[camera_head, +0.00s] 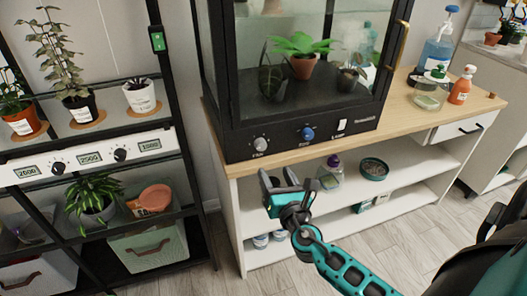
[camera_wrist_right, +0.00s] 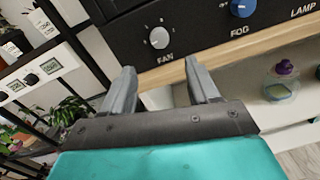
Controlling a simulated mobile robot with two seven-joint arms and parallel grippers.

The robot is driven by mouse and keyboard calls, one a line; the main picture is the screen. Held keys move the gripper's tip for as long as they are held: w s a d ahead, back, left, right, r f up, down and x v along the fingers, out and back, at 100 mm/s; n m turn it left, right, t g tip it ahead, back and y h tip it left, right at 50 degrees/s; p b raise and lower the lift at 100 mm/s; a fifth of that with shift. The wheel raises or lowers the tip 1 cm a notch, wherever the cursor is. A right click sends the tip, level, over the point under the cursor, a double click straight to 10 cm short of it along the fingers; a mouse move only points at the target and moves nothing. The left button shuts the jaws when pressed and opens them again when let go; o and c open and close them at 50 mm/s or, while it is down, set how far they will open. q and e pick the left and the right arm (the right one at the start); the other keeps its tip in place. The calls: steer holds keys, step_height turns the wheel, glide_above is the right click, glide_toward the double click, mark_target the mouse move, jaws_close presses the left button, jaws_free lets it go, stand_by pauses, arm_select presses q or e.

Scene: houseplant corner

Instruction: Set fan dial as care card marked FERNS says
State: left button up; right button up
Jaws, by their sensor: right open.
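The fan dial (camera_head: 260,144) is a grey knob on the black front panel of the glass cabinet (camera_head: 300,135). In the right wrist view the fan dial (camera_wrist_right: 159,37) sits above the word FAN, with small marks around it. My right gripper (camera_head: 288,178) is open and empty, below and a little right of the dial, apart from it. In the right wrist view my right gripper (camera_wrist_right: 160,75) has its two fingers spread below the dial. My left gripper is not in view. I cannot make out a care card marked FERNS.
A blue fog knob (camera_head: 307,133) and a white lamp switch (camera_head: 342,125) are right of the fan dial. The wooden counter edge (camera_head: 400,118) runs below the panel. A purple-capped bottle (camera_head: 331,172) stands on the shelf underneath. A plant rack (camera_head: 90,150) stands at left.

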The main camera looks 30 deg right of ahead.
mark_target(261, 148)
steer(key=x, duration=1)
steer(key=shift+w+b, duration=0.35)
steer(key=c, duration=1)
